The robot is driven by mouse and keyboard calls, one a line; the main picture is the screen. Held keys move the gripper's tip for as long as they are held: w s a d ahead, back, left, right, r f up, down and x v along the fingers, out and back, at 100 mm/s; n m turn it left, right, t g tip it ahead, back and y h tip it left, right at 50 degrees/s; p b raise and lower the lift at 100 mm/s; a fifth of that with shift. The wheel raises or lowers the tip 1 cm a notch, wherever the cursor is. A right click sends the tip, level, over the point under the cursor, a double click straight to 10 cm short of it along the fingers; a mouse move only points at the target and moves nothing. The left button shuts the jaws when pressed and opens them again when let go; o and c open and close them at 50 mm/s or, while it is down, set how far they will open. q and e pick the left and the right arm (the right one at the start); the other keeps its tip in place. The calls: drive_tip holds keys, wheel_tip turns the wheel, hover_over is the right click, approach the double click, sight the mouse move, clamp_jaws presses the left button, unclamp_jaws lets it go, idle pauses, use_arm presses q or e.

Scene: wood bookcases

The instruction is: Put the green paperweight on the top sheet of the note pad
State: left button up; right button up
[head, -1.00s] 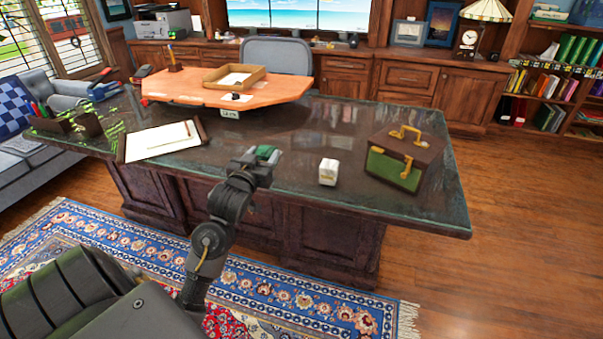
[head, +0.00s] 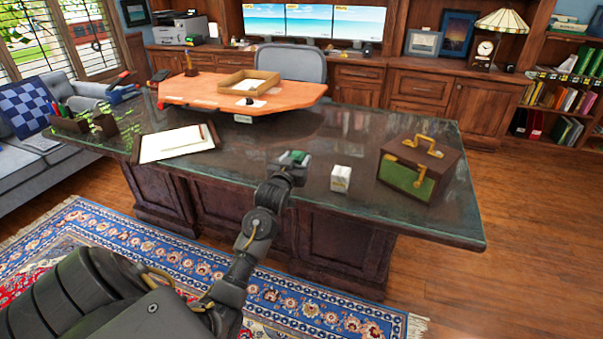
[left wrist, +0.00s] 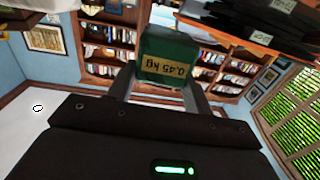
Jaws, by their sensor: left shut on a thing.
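The green paperweight (head: 294,156) is a small block held at the end of my left gripper (head: 291,166), over the front part of the dark desk. In the left wrist view the paperweight (left wrist: 166,57) sits between the two fingers, with a "0.45 kg" label upside down. The fingers are shut on it. A broad white pad (head: 172,144) with a dark right edge lies to the left on the desk and looks like the note pad. The gripper is apart from it, to its right. My right gripper is not in view.
A small white block (head: 341,178) stands on the desk right of my gripper. Further right is a brown and green case (head: 418,168). A dark organiser with pens (head: 75,122) is at the desk's left end. An orange desktop with a wooden tray (head: 226,84) lies behind.

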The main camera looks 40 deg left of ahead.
sight(300, 162)
use_arm(q)
drive_tip(key=shift+w+a+f, duration=0.15)
drive_tip(key=shift+w+f, duration=0.85)
drive_tip(key=shift+f, duration=0.05)
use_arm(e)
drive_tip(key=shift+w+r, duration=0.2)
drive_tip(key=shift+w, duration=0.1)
use_arm(q)
drive_tip(key=shift+w+f, duration=0.3)
drive_tip(key=shift+f, duration=0.2)
drive_tip(key=shift+w+f, duration=0.25)
drive_tip(key=shift+f, duration=0.2)
drive_tip(key=shift+f+p, duration=0.35)
drive_tip(key=shift+f, duration=0.65)
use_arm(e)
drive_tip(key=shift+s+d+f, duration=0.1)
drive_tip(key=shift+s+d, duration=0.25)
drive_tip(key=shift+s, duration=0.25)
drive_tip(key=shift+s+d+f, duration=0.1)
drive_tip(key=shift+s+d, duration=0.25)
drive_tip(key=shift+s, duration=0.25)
use_arm(q)
drive_tip(key=shift+f, duration=0.15)
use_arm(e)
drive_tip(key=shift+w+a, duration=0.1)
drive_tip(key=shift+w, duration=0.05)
use_arm(q)
drive_tip(key=o, duration=0.9)
drive_tip(key=shift+f, duration=0.1)
drive_tip(key=o, duration=0.4)
